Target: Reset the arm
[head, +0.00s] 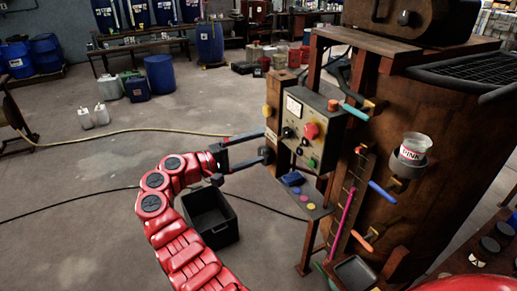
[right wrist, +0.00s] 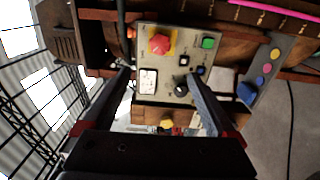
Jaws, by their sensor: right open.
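My right gripper (head: 265,145) is at the end of the red arm, held in the air just left of a control panel (head: 295,137). Its two fingers are apart, with nothing seen between them. In the right wrist view the open fingers (right wrist: 162,80) point at the panel (right wrist: 187,92), one near the white gauge and one near a black knob. The panel has a red button (head: 310,131), a green button (head: 312,163) and black knobs. I cannot tell whether a fingertip touches it. My left gripper is not in view.
A rusty brown vat (head: 405,110) with coloured handles stands right of the panel. A small shelf (head: 310,203) with coloured discs juts out below. A black crate (head: 222,234) sits on the floor under my right arm. Hoses cross the floor. Open floor lies to the left.

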